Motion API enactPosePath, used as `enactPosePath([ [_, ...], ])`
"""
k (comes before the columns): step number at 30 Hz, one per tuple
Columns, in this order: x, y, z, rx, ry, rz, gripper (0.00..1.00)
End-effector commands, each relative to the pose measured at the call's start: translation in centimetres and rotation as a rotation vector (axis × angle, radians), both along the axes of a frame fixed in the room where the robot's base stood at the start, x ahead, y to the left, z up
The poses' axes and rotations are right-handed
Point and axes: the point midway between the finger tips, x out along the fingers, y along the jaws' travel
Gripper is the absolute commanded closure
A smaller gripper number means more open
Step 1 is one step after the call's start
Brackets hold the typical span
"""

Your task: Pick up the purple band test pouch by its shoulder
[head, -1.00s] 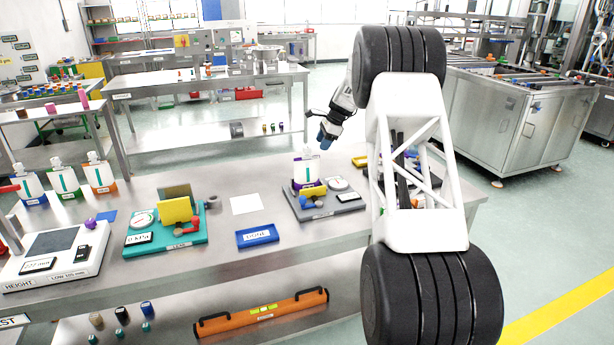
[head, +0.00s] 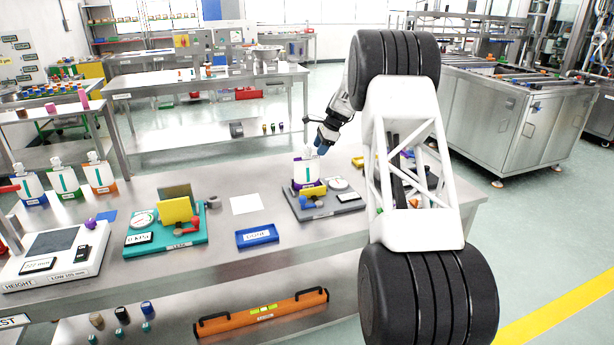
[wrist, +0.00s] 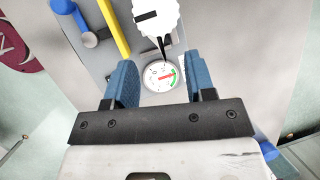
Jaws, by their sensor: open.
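The purple band pouch (head: 304,172) stands upright on a grey test fixture (head: 348,206), its white body above a purple lower band. My gripper (head: 321,148) is just above and right of the pouch's top in the head view, and seems apart from it. In the wrist view my gripper (wrist: 162,82) is open, with nothing between its blue fingers. Beyond the fingers lies the fixture's round gauge (wrist: 160,76). A white ribbed piece (wrist: 157,18) shows at the top edge, perhaps the pouch's spout or cap; the pouch's shoulder is not clear there.
The fixture has a yellow bar (wrist: 114,28) and a blue handle (wrist: 84,38). A blue DONE tray (head: 257,236) and a white sheet (head: 246,204) lie to the left. A teal fixture (head: 190,243) stands further left. Several pouches stand at the far left.

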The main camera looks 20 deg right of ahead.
Motion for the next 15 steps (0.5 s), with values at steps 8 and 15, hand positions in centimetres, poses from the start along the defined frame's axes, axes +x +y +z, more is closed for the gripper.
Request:
enactPosePath([
  [8,0.2,0.9,-1.6,0.001,0.002,0.001,0.5],
  [15,0.7,2.0,-3.9,0.001,0.0,0.001,0.5],
])
